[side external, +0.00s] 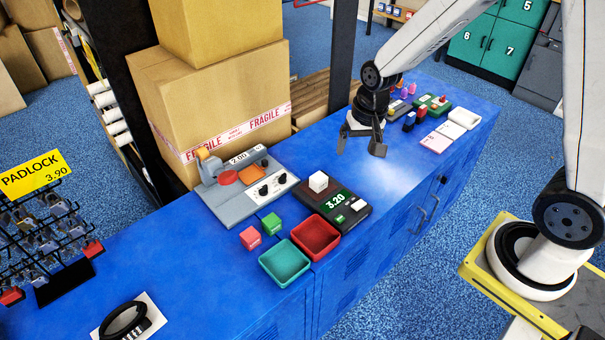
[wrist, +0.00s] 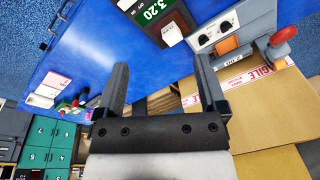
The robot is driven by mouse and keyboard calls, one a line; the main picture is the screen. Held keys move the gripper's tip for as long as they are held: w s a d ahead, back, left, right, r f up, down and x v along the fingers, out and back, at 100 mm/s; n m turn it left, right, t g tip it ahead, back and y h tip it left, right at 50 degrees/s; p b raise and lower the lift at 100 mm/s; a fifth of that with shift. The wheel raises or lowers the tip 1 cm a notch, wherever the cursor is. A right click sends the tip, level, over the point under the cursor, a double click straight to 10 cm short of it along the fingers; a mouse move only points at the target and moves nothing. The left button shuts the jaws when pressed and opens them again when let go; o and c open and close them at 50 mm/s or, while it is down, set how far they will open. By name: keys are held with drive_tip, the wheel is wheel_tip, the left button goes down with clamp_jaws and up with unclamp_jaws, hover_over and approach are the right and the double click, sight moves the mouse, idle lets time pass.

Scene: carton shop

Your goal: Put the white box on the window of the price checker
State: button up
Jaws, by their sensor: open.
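The price checker (side external: 343,213) is a flat black device on the blue counter with a green display reading 3.20. The white box (side external: 318,181) is a small cube resting on the dark reddish window at the checker's back-left end. In the wrist view the white box (wrist: 171,33) shows at the top beside the display of the price checker (wrist: 150,11). My gripper (side external: 360,150) is open and empty, apart from the box, above the counter to its right and farther back. Its two spread fingers (wrist: 161,68) show in the wrist view with nothing between them.
A grey scale device (side external: 247,188) stands left of the checker. A pink cube (side external: 250,238), a green cube (side external: 271,223), a teal tray (side external: 285,262) and a red tray (side external: 316,237) are in front. Large cartons (side external: 215,100) stand behind.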

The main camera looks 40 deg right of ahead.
drive_tip(key=s+a+r+n+t, duration=0.1)
drive_tip(key=s+n, duration=0.5)
drive_tip(key=s, duration=0.3)
drive_tip(key=shift+s+a+r, duration=0.3)
drive_tip(key=shift+a+r, duration=0.05)
